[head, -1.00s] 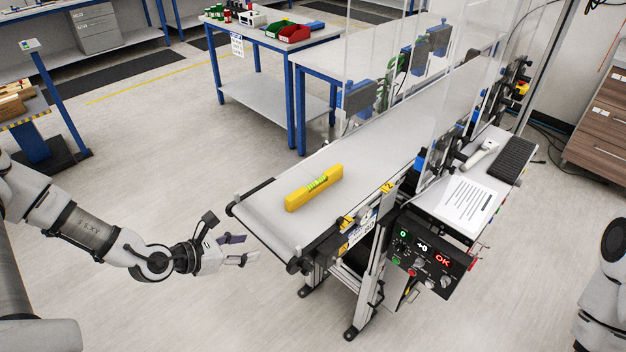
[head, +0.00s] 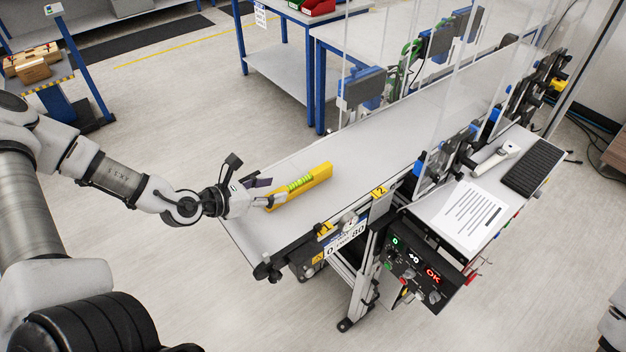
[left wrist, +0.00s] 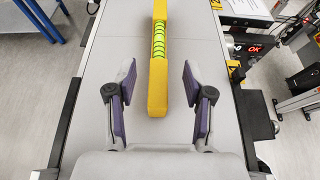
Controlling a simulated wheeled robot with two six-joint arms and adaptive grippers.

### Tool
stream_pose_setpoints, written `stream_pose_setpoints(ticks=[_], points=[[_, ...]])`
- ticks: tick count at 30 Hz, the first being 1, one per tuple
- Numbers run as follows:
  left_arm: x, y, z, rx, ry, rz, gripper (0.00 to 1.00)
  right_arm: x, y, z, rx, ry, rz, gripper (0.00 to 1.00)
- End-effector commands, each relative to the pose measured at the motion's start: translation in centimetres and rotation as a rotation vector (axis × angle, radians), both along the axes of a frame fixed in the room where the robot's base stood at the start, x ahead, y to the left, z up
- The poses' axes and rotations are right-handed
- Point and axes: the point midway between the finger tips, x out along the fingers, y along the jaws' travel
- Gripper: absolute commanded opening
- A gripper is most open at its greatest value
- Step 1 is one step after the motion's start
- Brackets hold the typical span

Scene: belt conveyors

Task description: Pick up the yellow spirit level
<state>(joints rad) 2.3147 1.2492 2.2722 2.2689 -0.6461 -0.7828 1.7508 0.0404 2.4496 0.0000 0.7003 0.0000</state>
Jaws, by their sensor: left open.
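The yellow spirit level (head: 300,186) with a green vial lies on the near end of the grey conveyor belt (head: 365,150). My left gripper (head: 266,191) is over the belt's near left end, close to the level's near end. In the left wrist view my left gripper (left wrist: 158,85) is open. The near end of the spirit level (left wrist: 158,70) shows between its two purple-padded fingers, with space on both sides. Whether the fingers are at the level's height is hard to tell. My right gripper is not in view.
A control box (head: 415,270) with a red OK display hangs on the conveyor's near side. A side shelf holds a printed sheet (head: 470,214) and a dark keyboard (head: 533,168). Clear panels stand along the belt farther back. The belt beyond the level is clear.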

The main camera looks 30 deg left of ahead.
Motion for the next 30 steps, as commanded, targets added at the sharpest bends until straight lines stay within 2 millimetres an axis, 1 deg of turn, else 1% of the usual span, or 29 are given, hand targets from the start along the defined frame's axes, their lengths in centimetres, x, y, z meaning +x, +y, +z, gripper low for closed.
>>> stream_pose_setpoints(ticks=[1,3,8,11,15,18,26,29,30], points=[[0.5,-0.2,-1.0,0.005,0.0,-0.004,0.52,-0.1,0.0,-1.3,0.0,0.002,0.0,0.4],[1.1,-0.5,-1.2,0.005,0.0,-0.005,0.52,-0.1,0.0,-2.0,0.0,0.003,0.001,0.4],[2.0,-0.9,-1.4,0.003,0.001,-0.003,0.52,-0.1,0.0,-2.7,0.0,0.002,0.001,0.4],[3.1,-1.4,-2.0,0.006,0.001,-0.006,0.52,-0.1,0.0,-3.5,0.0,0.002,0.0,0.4],[4.8,-2.0,-2.5,0.008,0.002,-0.006,0.52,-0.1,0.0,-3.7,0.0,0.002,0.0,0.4],[5.7,-2.3,-2.8,0.004,0.0,-0.004,0.52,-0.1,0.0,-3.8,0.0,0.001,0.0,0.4],[6.0,-2.4,-2.8,-0.001,-0.001,-0.001,0.52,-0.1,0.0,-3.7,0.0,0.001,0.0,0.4],[6.0,-2.4,-2.8,-0.001,-0.001,-0.001,0.2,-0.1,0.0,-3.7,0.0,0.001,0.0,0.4],[6.0,-2.4,-2.8,-0.001,-0.001,-0.001,0.06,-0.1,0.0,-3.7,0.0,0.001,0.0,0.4]])
